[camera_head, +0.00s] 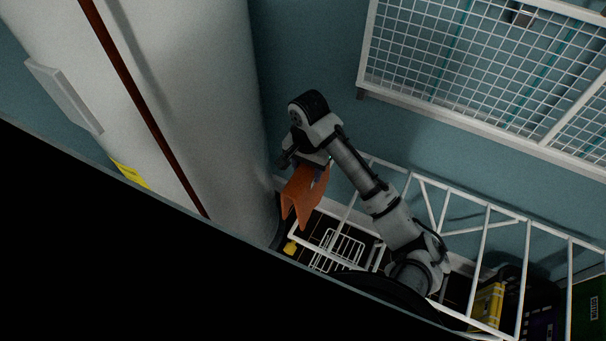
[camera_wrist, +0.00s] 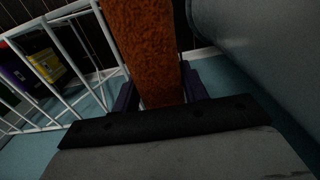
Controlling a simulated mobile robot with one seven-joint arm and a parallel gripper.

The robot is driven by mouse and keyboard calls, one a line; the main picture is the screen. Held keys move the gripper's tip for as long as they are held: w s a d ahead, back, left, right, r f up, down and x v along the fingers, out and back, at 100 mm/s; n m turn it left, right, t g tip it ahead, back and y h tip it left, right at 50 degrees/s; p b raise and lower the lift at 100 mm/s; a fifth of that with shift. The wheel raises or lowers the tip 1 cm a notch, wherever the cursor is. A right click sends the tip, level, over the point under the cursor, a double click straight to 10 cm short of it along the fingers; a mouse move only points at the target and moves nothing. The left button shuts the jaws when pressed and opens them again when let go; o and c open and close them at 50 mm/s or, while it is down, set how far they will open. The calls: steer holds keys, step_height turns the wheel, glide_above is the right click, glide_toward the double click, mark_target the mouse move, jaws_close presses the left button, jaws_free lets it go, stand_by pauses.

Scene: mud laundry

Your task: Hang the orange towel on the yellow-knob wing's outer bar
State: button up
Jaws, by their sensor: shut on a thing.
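The orange towel (camera_head: 299,198) hangs folded from my gripper (camera_head: 318,168) in the head view, its lower edge loose. In the wrist view the towel (camera_wrist: 148,45) runs as a broad strip between the two dark fingers of my gripper (camera_wrist: 160,97), which is shut on it. A white-barred rack (camera_head: 488,232) stands below and to the right, partly hidden by my arm. A small yellow knob (camera_head: 290,248) shows below the towel near the rack's left end. I cannot tell whether the towel touches any bar. White bars (camera_wrist: 75,50) also show left of the towel in the wrist view.
A large pale rounded appliance or cabinet (camera_head: 205,100) stands close to the left of my gripper. A white wire-grid shelf (camera_head: 450,95) juts from the wall at upper right. Yellow (camera_head: 487,305) and green (camera_head: 590,308) boxes sit behind the rack at lower right. Black covers the lower left.

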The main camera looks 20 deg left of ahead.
steer(key=shift+w, duration=4.15)
step_height(320, 180, down, 11)
steer(key=b, duration=0.8)
steer(key=shift+d+r, duration=0.1)
steer(key=shift+d, duration=0.05)
steer(key=shift+f+b, duration=1.9)
steer(key=shift+f, duration=2.3)
steer(key=o, duration=1.6)
steer(key=shift+o, duration=0.2)
